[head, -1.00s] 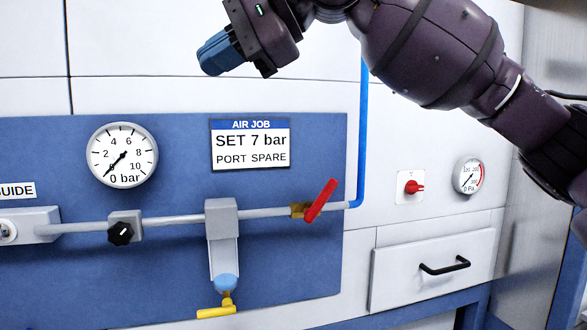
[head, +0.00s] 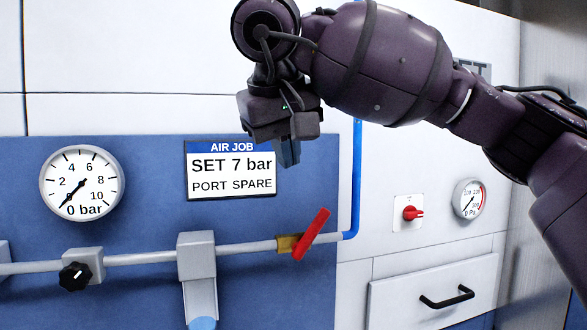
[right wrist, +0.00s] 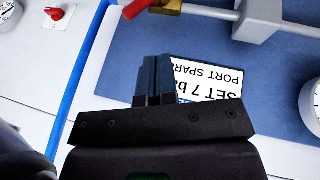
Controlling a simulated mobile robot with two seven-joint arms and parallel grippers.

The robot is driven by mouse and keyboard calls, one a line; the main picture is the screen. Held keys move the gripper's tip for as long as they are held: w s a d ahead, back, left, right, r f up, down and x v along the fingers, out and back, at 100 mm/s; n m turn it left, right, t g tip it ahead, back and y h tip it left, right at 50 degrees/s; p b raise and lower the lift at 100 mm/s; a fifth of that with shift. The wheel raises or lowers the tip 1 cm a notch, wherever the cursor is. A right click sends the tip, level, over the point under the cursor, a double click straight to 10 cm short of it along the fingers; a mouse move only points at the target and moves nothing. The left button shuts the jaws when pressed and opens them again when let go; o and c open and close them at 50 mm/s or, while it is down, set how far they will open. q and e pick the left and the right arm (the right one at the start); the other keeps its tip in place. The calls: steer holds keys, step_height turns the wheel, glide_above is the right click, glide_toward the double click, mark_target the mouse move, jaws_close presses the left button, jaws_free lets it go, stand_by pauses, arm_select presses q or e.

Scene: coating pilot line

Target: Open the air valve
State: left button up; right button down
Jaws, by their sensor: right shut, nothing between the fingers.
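The air valve has a red lever handle (head: 311,234) on a brass body (head: 289,244), on the grey pipe (head: 245,248) near the blue panel's right edge. The lever slants up to the right, across the pipe line. My right gripper (head: 288,155) points down above the lever and just right of the sign, apart from the lever. In the right wrist view its fingers (right wrist: 153,80) are together and empty, and the red lever (right wrist: 138,8) shows at the top edge, partly cut off. My left gripper is not in view.
The AIR JOB sign (head: 231,171) reads SET 7 bar, PORT SPARE. The round gauge (head: 81,184) points to 0 bar. A black knob (head: 75,277), a red switch (head: 411,213), a small gauge (head: 469,199) and a drawer (head: 435,292) are nearby. A blue tube (head: 355,180) rises right of the lever.

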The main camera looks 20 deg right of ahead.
glide_toward(309, 237)
steer(key=w+f, duration=0.2)
steer(key=w, duration=0.1)
steer(key=shift+w+d+f+b, duration=0.25)
steer(key=shift+d+f, duration=0.15)
steer(key=shift+d, duration=0.15)
steer(key=shift+w+d+f+b, duration=0.1)
steer(key=shift+w+d+f, duration=0.15)
steer(key=shift+d+f, duration=0.25)
steer(key=shift+w+d, duration=0.1)
